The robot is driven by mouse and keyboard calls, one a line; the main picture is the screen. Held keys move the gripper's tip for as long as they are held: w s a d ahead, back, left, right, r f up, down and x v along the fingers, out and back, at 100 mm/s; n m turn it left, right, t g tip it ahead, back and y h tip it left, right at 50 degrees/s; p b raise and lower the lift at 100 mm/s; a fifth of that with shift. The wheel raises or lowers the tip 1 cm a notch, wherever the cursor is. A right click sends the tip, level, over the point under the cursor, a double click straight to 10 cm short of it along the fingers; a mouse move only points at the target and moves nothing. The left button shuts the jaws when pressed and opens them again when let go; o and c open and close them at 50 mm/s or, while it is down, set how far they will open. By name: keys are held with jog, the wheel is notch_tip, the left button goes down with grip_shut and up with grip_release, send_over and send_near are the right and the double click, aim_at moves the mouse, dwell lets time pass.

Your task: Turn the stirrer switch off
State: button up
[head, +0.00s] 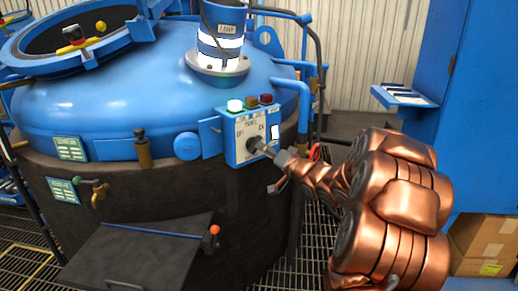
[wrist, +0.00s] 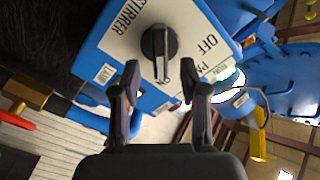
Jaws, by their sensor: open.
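The stirrer switch is a dark rotary knob (wrist: 158,52) with a raised bar, on a white plate marked STIRRER and OFF (wrist: 208,46). The bar lies roughly up and down in the wrist view. Its lower end partly covers other lettering, which I cannot read surely. In the head view the knob (head: 256,144) sits on the front of a blue control box (head: 231,153). My gripper (wrist: 164,84) is open, its two fingers spread either side of the knob's lower end. In the head view my gripper (head: 281,159) is right at the knob; contact is unclear.
The box is mounted on a large blue vessel (head: 110,100) and carries white (head: 235,105), brown and red lamps on top. A blue pipe (head: 303,100) runs close on its right. A dark shelf (head: 140,265) with a red-knobbed lever (head: 214,230) is below.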

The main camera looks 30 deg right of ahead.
jog(key=shift+w+a, duration=0.2)
jog(key=shift+w, duration=1.85)
jog(key=shift+c, duration=0.3)
grip_shut()
